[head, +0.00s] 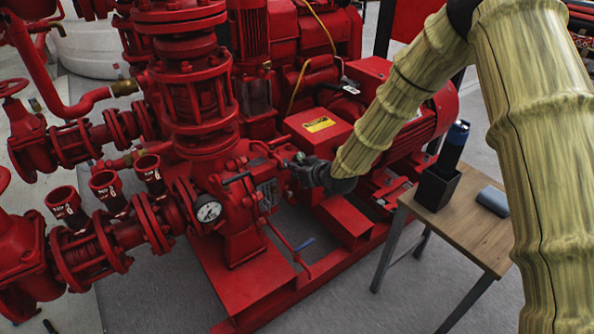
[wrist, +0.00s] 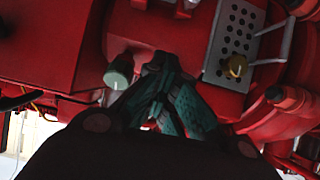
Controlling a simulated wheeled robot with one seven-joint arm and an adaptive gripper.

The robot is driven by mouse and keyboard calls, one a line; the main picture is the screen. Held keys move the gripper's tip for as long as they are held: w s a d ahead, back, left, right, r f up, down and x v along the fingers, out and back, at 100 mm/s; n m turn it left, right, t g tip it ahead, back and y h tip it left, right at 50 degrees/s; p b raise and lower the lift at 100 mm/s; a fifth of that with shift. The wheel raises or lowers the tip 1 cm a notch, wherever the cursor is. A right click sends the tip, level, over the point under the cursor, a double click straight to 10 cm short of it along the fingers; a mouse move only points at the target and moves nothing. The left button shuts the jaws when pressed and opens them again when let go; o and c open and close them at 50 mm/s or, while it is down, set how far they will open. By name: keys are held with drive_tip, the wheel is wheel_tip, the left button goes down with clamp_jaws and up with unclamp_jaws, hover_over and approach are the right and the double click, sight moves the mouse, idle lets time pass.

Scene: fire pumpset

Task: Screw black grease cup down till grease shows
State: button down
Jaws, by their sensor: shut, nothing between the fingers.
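My gripper (head: 303,168) is at the red pump housing (head: 232,190) in the head view, in front of the motor. In the wrist view, my gripper (wrist: 160,68) has its dark fingertips together, close to the red housing, with nothing seen held. A pale green rounded cap (wrist: 118,72) sits just left of the fingertips, apart from them. A yellow-brass knob (wrist: 236,66) stands to the right, by a perforated grey plate (wrist: 232,42). I cannot make out a black grease cup for certain; the fingers hide part of the housing. No grease is discernible.
A pressure gauge (head: 208,211) and red pipes are left of my gripper. A red box with a yellow label (head: 319,124) is just above it. A small wooden table (head: 460,236) at right bears a black holder (head: 437,188) and a blue-grey object (head: 493,200).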

drive_tip(key=shift+s+a+f+p, duration=0.15)
drive_tip(key=shift+s+a+p, duration=0.4)
drive_tip(key=shift+p, duration=0.3)
drive_tip(key=shift+s+a+f+p, duration=0.15)
drive_tip(key=shift+s+a+p, duration=0.2)
drive_tip(key=shift+a+p, duration=0.4)
drive_tip(key=c, duration=2.1)
unclamp_jaws()
drive_tip(key=shift+s+a+p, duration=0.15)
drive_tip(key=shift+a+p, duration=0.05)
drive_tip(key=shift+p, duration=0.55)
drive_tip(key=shift+s+f, duration=0.1)
drive_tip(key=shift+s, duration=0.05)
drive_tip(key=shift+s+f, duration=0.1)
drive_tip(key=shift+s, duration=0.05)
drive_tip(key=shift+c, duration=0.5)
drive_tip(key=shift+p, duration=0.5)
clamp_jaws()
drive_tip(key=s+d+r+p, duration=0.2)
drive_tip(key=d+r+p, duration=0.1)
drive_tip(key=r+p, duration=0.1)
drive_tip(key=shift+s+d+r, duration=0.15)
drive_tip(key=shift+s+r, duration=0.1)
drive_tip(key=shift+s, duration=0.05)
